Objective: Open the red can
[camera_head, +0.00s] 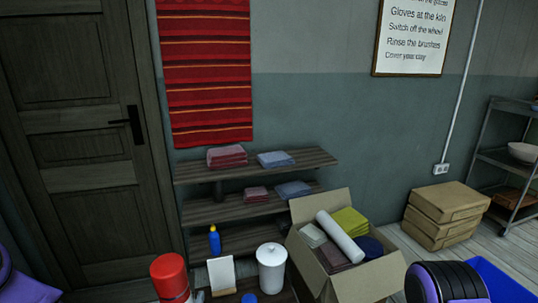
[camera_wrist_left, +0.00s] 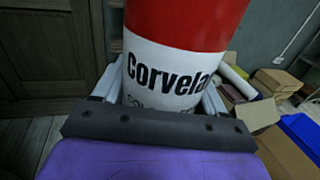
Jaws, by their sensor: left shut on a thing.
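The red can (camera_head: 170,275) has a red upper part and a white label, and it stands upright at the bottom of the head view. In the left wrist view the can (camera_wrist_left: 185,25) fills the upper middle, with "Corvela" readable on its label. My left gripper (camera_wrist_left: 160,88) is shut on the can, with a finger on each side of the label. The can's top looks red and covered in the head view. Its base is cut off. My right gripper is not in view; part of my right arm shows at the lower right.
Behind the can, a blue bottle (camera_head: 214,240), a white card (camera_head: 221,273) and a white lidded canister (camera_head: 271,268) stand by a shelf unit (camera_head: 300,160). An open cardboard box (camera_head: 365,283) is to the right. A blue bin (camera_head: 505,285) is at the lower right.

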